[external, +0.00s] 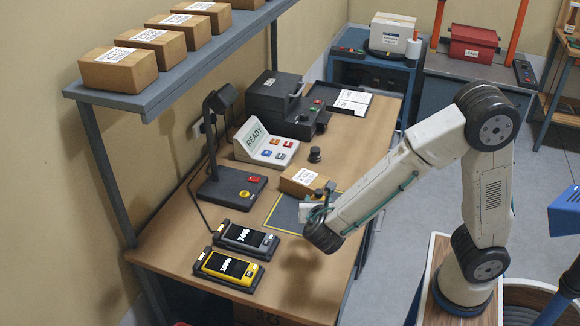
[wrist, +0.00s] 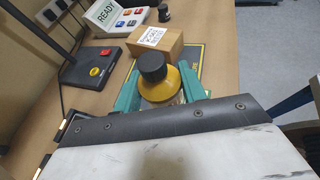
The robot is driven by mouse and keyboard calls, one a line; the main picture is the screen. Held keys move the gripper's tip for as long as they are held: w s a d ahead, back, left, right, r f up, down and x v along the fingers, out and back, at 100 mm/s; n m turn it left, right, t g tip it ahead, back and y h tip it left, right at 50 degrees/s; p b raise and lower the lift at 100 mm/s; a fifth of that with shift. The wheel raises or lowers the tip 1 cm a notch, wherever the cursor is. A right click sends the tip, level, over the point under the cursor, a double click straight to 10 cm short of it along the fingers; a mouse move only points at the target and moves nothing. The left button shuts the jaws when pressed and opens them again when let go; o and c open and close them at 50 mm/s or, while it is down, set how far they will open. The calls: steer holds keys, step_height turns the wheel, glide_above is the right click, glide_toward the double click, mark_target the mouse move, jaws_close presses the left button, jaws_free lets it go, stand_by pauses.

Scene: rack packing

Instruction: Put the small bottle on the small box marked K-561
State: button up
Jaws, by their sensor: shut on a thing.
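My gripper (wrist: 163,90) is shut on a small yellow bottle (wrist: 158,90) with a black cap, upright between the green fingers in the wrist view. In the external view my gripper (external: 318,212) is above the near part of the bench, and the bottle cannot be made out there. A small brown cardboard box (wrist: 154,45) with a white label stands just beyond the bottle; it also shows in the external view (external: 290,186). The label is too small to read surely. The box top looks bare, and the bottle's base is hidden.
The box stands on a dark, yellow-edged mat (external: 283,212). Two handheld devices (external: 229,268), a lamp (external: 228,190), a READY panel (external: 265,143) and a small black knob-like object (external: 315,155) are nearby. Several labelled boxes (external: 120,72) sit on the shelf above. The bench's front-right area is clear.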

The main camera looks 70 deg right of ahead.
steer(key=s+d+r+m+g, duration=0.1)
steer(key=s+d+m+g, duration=0.1)
steer(key=d, duration=0.6)
steer(key=s+d+m+g, duration=0.2)
steer(key=s+d+g, duration=0.1)
steer(key=d, duration=0.5)
steer(key=h, duration=0.1)
glide_above(305, 177)
steer(key=shift+w+f, duration=0.1)
steer(key=shift+f, duration=2.45)
steer(key=shift+f, duration=0.15)
steer(key=o, duration=1)
